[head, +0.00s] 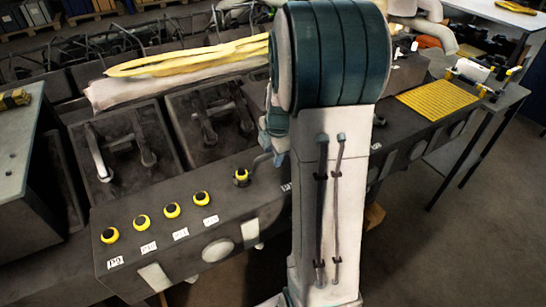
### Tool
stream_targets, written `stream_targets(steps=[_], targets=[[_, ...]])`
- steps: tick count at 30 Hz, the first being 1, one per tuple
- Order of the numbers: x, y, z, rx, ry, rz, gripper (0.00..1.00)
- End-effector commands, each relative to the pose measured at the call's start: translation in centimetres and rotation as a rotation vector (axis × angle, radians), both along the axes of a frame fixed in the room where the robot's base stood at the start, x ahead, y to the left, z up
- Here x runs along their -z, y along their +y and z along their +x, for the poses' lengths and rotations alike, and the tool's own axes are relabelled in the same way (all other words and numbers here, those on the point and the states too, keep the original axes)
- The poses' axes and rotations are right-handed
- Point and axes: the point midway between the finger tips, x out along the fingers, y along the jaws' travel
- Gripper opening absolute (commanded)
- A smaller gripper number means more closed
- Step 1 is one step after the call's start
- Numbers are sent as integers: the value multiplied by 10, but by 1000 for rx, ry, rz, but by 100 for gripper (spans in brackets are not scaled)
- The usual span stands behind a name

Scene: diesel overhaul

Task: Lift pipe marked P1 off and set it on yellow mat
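The yellow mat (437,98) lies flat on the right end of the engine top, right of my arm, and its visible surface is empty. Several small white labels (115,262) run along the engine's front face, but I cannot read any as P1. Short curved pipes show in the open bays, including a pale one (97,152) and dark ones (147,148). My gripper (275,145) is low beside the left edge of my arm, near a grey curved piece (263,158). Its fingers are too small and too hidden to tell whether they hold anything.
Yellow-and-black round caps (141,222) line the engine's front edge. A grey metal bench (18,135) stands at left. Small parts sit on a side table (505,95) right of the mat. My arm hides the engine's middle.

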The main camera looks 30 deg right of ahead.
Motion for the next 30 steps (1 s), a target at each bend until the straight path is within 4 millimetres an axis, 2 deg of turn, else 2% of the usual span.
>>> stream_targets(steps=[8, 9, 13, 24, 30], targets=[[5, 0, 1, 1, -1, 0, 38], [5, 0, 1, 0, -1, 0, 36], [5, 0, 1, 0, -1, 0, 0], [3, 0, 1, 0, -3, -1, 0], [-11, 0, 2, -1, -7, -3, 0]])
